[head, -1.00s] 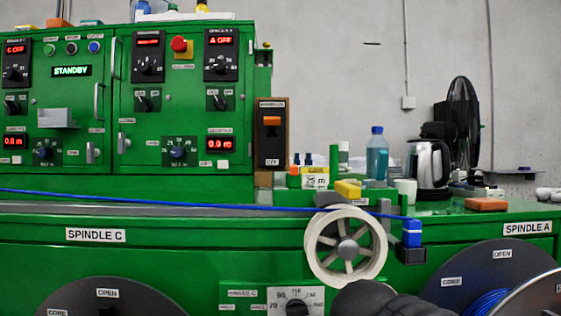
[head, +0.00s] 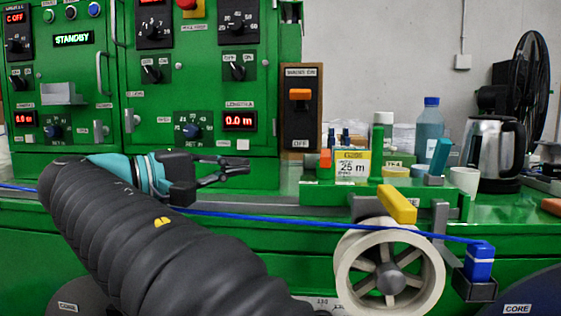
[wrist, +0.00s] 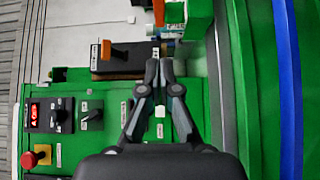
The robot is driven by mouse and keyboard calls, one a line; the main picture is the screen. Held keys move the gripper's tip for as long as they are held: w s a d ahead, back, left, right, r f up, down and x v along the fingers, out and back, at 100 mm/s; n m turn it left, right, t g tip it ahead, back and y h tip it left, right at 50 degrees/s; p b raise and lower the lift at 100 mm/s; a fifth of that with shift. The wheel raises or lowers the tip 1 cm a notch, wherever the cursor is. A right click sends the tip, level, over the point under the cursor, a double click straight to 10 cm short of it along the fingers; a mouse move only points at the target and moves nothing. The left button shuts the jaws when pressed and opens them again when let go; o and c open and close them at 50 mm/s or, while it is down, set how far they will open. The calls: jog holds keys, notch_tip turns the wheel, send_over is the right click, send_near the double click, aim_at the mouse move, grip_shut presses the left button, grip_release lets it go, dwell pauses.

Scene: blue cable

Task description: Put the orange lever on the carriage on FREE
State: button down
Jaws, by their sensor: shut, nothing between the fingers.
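A green carriage (head: 420,194) stands on the bench rail, right of the switch box. A small orange piece (head: 325,158), which looks like the lever, stands upright at its left end. It seems to show in the wrist view as an orange bar (wrist: 159,12) beyond my fingertips. I cannot read a FREE mark or the lever's setting. My gripper (head: 246,168) is shut and empty, pointing right, in front of the cabinet and left of the orange piece, apart from it. In the wrist view my gripper (wrist: 160,72) has its fingertips together.
A black switch box (head: 300,128) with its own orange rocker stands behind, between gripper and carriage. A blue cable (head: 290,222) runs across the front, below my gripper. A yellow block (head: 397,204) lies above a cream wheel (head: 350,268). A kettle (head: 495,155) stands at right.

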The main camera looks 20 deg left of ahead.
aim_at(326, 165)
jog(key=shift+s+d+x, duration=0.3)
jog(key=shift+d+x, duration=0.1)
jog(key=shift+x, duration=1.7)
jog(key=shift+s+d+x, duration=0.3)
jog(key=shift+d+x, duration=0.15)
jog(key=shift+x, duration=1.65)
jog(key=shift+s+d+x, duration=0.3)
jog(key=shift+d+x, duration=0.1)
jog(key=shift+x, duration=1.65)
jog(key=shift+s+f+b, duration=0.1)
jog(key=shift+b, duration=0.3)
